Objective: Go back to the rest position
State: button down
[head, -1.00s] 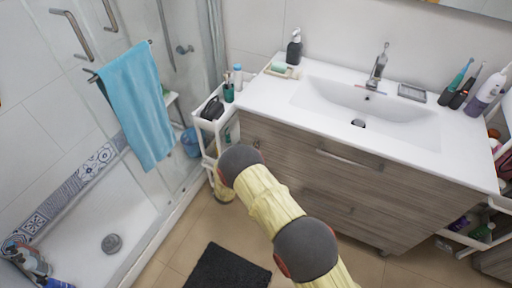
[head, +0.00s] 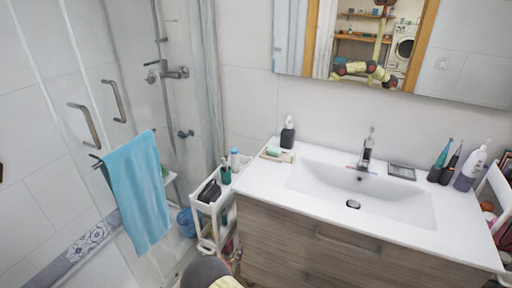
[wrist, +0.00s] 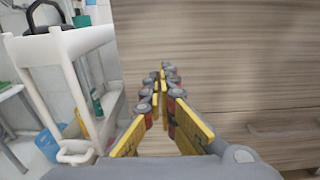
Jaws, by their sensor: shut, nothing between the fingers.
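My gripper (wrist: 160,100) shows in the wrist view with its yellow and grey fingers closed together and nothing between them. It points along the wooden front of the vanity cabinet (wrist: 220,50), just right of the white cart (wrist: 65,60). In the head view only a grey joint and a bit of my yellow arm show at the bottom edge, and the gripper itself is out of clear sight there. The white cart (head: 212,230) stands left of the vanity and holds a black item (head: 209,191) and small bottles on top.
The sink counter (head: 262,184) carries a dark soap dispenser (head: 287,133), a soap dish and several bottles at right. A blue towel (head: 137,190) hangs on the glass shower door at left. A mirror (head: 470,60) reflects my arm. A blue bucket (head: 186,222) stands behind the cart.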

jog(key=s+d+f+m+g+h, duration=0.3)
jog(key=s+d+f+m+g, duration=0.15)
jog(key=s+d, duration=0.4)
jog(key=s+d+r+m+g+h, duration=0.2)
jog(key=s+d+r+m+g, duration=0.5)
jog(key=d+g, duration=0.1)
jog(key=s+d+r+m+y, duration=0.4)
jog(key=s+r+m, duration=0.2)
jog(key=r, duration=0.6)
jog(key=s+d+r+m+t+y, duration=0.1)
jog(key=s+d+r+m+y, duration=0.3)
jog(key=r, duration=0.9)
jog(key=s+d+r+m+y, duration=0.4)
jog(key=s+r+m, duration=0.5)
jog(key=r, duration=0.4)
jog(key=shift+s+d+m, duration=0.15)
jog(key=shift+d+m, duration=0.1)
jog(key=shift+m, duration=0.2)
jog(key=shift+t, duration=0.25)
